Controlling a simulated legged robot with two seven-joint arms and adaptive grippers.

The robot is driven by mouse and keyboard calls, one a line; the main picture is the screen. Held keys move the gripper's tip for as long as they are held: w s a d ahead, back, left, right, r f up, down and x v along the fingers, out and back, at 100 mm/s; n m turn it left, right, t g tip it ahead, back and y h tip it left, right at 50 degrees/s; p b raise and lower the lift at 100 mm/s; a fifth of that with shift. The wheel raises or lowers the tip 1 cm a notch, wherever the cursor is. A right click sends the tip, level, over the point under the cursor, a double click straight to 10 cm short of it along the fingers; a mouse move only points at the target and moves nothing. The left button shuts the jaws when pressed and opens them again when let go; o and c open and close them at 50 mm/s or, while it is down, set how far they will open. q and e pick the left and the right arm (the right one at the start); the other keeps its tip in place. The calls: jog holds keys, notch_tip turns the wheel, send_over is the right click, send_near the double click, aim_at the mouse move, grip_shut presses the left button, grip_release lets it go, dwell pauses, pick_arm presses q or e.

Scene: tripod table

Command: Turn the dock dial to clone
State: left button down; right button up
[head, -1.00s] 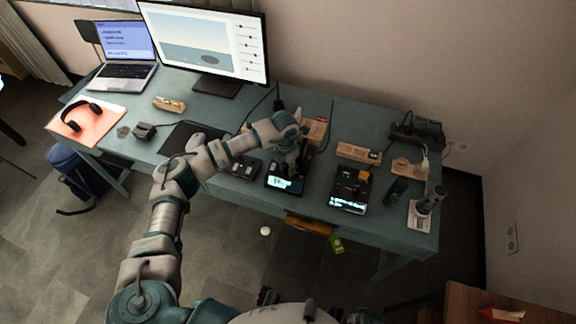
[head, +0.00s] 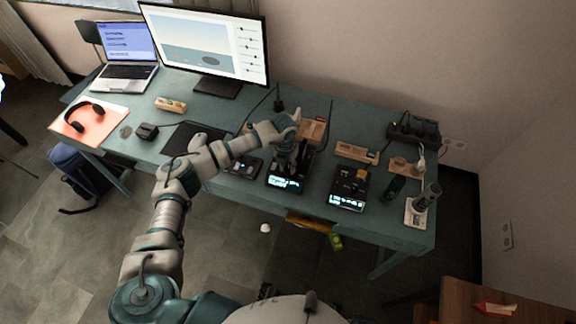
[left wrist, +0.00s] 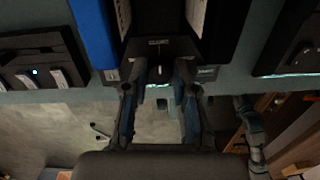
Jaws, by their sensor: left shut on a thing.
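A dark dock with a lit screen (head: 284,183) stands near the table's front edge, in the middle of three dark devices. My left gripper (head: 289,163) reaches down onto this dock from above. In the left wrist view its two fingers (left wrist: 157,74) stand either side of a small dark part on the dock (left wrist: 158,48). The gripper is shut on this part, which I take to be the dial. The fingers hide most of it, and its pointer cannot be read. A small pale label is too small to read. My right gripper is not in view.
To the right is another dark device with a lit screen (head: 348,200), and to the left a smaller device (head: 243,167). Wooden holders (head: 357,153) and a power strip (head: 414,129) lie behind. A monitor (head: 205,45), laptop (head: 127,50) and headphones (head: 84,115) stand further left.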

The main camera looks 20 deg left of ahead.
aim_at(285, 169)
pick_arm(q)
jog(key=shift+s+f, duration=0.25)
jog(key=c, duration=1.2)
grip_release()
jog(key=shift+a+r, duration=0.1)
jog(key=shift+r, duration=0.05)
jog(key=shift+w+r, duration=0.15)
jog(key=shift+r, duration=0.15)
notch_tip(285, 169, up, 11)
jog(key=shift+a, duration=0.3)
jog(key=shift+r, duration=0.1)
